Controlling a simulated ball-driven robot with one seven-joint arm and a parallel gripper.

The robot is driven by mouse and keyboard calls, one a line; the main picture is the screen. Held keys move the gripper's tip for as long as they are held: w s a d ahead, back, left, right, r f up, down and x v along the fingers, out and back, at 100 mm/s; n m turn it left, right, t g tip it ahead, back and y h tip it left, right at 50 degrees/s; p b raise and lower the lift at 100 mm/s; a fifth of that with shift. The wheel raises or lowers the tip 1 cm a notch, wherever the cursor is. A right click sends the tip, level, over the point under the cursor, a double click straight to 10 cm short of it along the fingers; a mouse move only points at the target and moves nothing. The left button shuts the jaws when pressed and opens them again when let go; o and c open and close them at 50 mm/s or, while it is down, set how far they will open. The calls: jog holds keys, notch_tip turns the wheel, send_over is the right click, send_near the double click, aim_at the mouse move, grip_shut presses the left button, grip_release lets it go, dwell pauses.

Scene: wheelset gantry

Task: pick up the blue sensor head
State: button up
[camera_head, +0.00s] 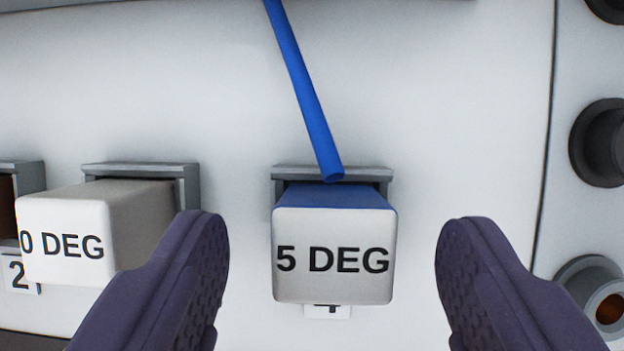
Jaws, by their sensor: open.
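The blue sensor head (334,255) sits in a grey holder (378,174) on the white panel, at the middle of the view. Its white front face reads "5 DEG" and its top side is blue. A blue cable (302,92) runs from its top up to the upper edge. My gripper (333,250) is open, with one dark purple finger on each side of the head. Gaps show between both fingers and the head. I cannot tell how far the fingers are from it in depth.
A grey-sided sensor head (72,235) marked "0 DEG", its label partly cut off, sits in its own holder at the left, partly behind my left finger. Dark round sockets (603,143) line the right edge. The panel (440,90) above and right of the blue head is clear.

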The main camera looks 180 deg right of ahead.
jog(key=shift+x, duration=1.15)
jog(key=shift+s, duration=0.1)
jog(key=c, duration=1.1)
jog(key=shift+r, duration=0.15)
